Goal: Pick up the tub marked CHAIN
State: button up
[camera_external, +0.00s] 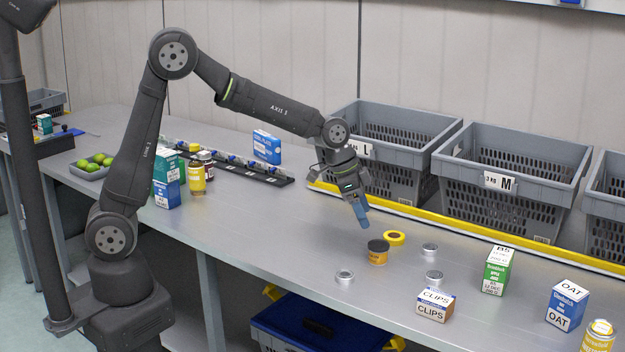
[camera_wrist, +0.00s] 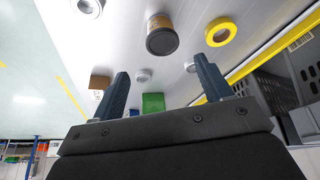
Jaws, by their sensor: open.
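A small mustard-coloured tub with a dark lid (camera_external: 377,257) stands on the grey bench. It also shows in the wrist view (camera_wrist: 160,36), ahead of the fingers. No word CHAIN can be read on it in either view. My gripper (camera_external: 361,216) is above the bench, a little behind and left of the tub, with its blue fingers pointing down. In the wrist view my gripper (camera_wrist: 166,80) is open, with its two fingers wide apart and no object held between them.
A yellow ring (camera_external: 404,239) lies close behind the tub. Several small silver tins, one of them here (camera_external: 344,277), lie around it. A CLIPS box (camera_external: 436,305), a green box (camera_external: 496,272) and an OAT box (camera_external: 567,306) stand to the right. Grey crates (camera_external: 512,160) line the back behind a yellow edge.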

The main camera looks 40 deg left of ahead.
aim_at(377, 244)
jog(key=x, duration=0.6)
jog(key=shift+x, duration=2.95)
jog(key=shift+w+a, duration=0.15)
jog(key=shift+w, duration=0.05)
jog(key=c, duration=1)
